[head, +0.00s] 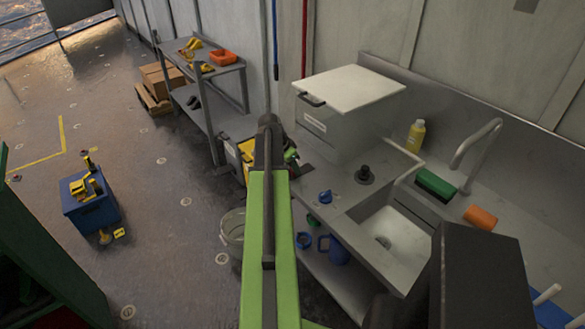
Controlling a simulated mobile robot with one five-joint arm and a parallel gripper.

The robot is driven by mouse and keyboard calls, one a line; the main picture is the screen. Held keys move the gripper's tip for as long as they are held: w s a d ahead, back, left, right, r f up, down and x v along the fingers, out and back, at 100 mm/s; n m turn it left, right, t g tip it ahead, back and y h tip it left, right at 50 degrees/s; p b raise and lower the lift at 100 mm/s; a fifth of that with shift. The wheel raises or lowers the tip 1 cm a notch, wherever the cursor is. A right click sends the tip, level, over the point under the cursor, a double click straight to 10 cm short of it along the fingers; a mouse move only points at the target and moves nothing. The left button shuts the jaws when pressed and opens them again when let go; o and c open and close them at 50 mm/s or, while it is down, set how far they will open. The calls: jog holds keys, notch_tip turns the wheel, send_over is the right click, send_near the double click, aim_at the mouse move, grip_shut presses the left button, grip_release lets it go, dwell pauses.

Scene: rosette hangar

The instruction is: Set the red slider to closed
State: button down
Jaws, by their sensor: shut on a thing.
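No red slider can be made out in the head view. My green arm link (268,250) rises through the middle of the picture to a dark joint and blocks what lies behind it. A small green and dark part (291,156) shows just right of that joint; I cannot tell whether it belongs to my arm. My gripper's fingers are not visible, so what they touch is hidden.
A steel sink counter (335,187) with a white-lidded box (349,92) stands right. A shelf unit (203,110) with tools stands behind left. A blue crate (92,211) and a bucket (232,230) are on the floor. Open floor lies left.

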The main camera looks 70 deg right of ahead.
jog(key=shift+w+d, duration=0.1)
jog(key=shift+d, duration=0.1)
jog(key=s+d, duration=0.2)
jog(key=d, duration=0.1)
jog(key=s+d, duration=0.1)
jog(key=d, duration=0.1)
jog(key=shift+s, duration=0.1)
jog(key=c, duration=1)
grip_release()
jog(key=shift+c, duration=0.2)
jog(key=shift+a, duration=0.15)
jog(key=shift+r, duration=0.1)
jog(key=shift+a+r+p, duration=0.1)
jog(key=shift+r+p, duration=0.2)
jog(key=shift+p, duration=0.1)
jog(key=p+v, duration=1.5)
jog(key=v, duration=0.1)
jog(key=shift+a+r, duration=0.2)
jog(key=shift+a, duration=0.05)
